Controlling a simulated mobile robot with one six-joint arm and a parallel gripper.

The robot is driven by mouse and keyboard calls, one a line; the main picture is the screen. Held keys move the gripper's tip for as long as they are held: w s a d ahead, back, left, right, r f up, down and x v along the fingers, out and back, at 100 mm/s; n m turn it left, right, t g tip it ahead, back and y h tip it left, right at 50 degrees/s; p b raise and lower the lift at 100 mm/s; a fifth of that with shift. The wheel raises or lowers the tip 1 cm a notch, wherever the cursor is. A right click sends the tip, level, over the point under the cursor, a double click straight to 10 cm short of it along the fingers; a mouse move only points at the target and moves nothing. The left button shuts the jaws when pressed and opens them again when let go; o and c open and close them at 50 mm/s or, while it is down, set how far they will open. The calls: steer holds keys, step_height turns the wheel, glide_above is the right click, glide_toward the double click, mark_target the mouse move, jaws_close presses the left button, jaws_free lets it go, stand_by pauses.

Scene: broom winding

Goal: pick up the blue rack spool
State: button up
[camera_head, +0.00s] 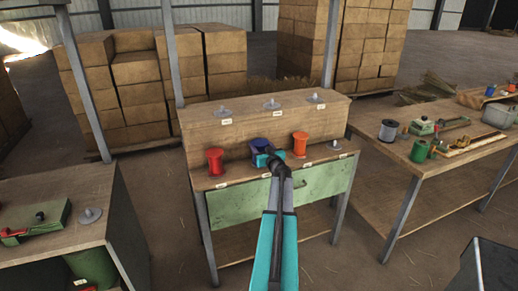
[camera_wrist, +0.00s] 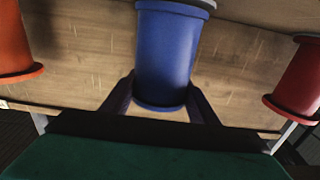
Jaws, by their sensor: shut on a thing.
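The blue spool (camera_wrist: 166,55) stands between the two dark fingers of my gripper (camera_wrist: 160,100) in the wrist view, one finger against each side. In the head view the blue spool (camera_head: 260,146) shows partly behind my gripper (camera_head: 273,160), at the middle of the rack's lower shelf (camera_head: 235,177). My gripper is shut on the spool. Whether the spool's lower end still touches the shelf or its peg is hidden by the gripper.
A red spool (camera_head: 214,161) stands to the left and an orange spool (camera_head: 300,144) to the right. Empty grey pegs (camera_head: 272,104) line the upper shelf. A right-hand table (camera_head: 440,160) holds a grey spool (camera_head: 388,130) and tools. A left bench (camera_head: 60,250) stands nearby.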

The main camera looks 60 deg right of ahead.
steer(key=shift+r, duration=0.55)
steer(key=shift+r+b, duration=0.65)
steer(key=shift+r, duration=0.25)
steer(key=s+a+r+b, duration=0.1)
steer(key=s+a+b, duration=0.3)
steer(key=s+a, duration=0.5)
steer(key=a, duration=0.3)
steer(key=shift+s+a+r+b, duration=0.35)
steer(key=shift+a+b, duration=0.05)
steer(key=shift+w, duration=0.1)
